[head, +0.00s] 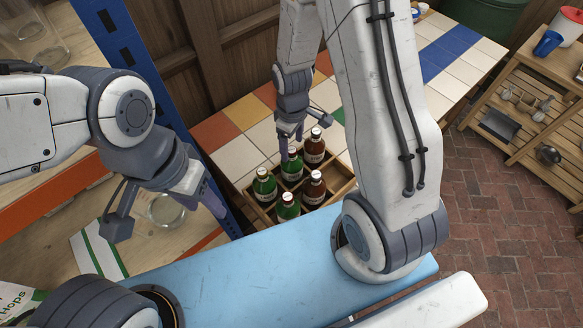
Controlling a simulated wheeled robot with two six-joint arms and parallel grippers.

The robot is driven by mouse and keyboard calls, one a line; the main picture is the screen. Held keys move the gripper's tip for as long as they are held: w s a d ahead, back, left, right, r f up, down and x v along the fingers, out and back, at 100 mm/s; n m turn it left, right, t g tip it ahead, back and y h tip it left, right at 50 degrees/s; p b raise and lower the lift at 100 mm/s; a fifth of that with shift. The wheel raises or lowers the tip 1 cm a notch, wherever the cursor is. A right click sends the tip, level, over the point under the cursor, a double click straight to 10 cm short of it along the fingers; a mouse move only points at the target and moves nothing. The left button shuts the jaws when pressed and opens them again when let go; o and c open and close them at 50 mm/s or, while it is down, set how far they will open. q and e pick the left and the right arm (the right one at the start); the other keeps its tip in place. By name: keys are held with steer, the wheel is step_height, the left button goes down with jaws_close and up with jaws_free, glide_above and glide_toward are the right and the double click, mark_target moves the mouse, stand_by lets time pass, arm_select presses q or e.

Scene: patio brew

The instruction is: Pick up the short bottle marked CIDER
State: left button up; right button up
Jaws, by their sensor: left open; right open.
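Several bottles stand upright in a wooden crate (340,182) on the tiled counter. Green bottles (265,187) are at its left, back and front. Brown bottles, one at the back right (314,150) and one at the front right (315,190), stand beside them. The labels are too small to read, so I cannot tell which is marked CIDER. My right gripper (291,146) is open, pointing down just above the back bottles; I cannot tell whether it touches one. My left gripper (205,198) is open and empty, left of the crate near the shelf.
The tiled counter (455,45) runs to the back right. At left, a shelf with a blue upright (118,40) holds a glass jar (165,210). A hops bag (18,300) lies at the lower left. A wooden cart (535,110) stands right on open brick floor (500,220).

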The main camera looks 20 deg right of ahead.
mark_target(292, 150)
steer(key=shift+f+p, duration=0.35)
steer(key=shift+f, duration=1.5)
steer(key=shift+c, duration=0.3)
jaws_close()
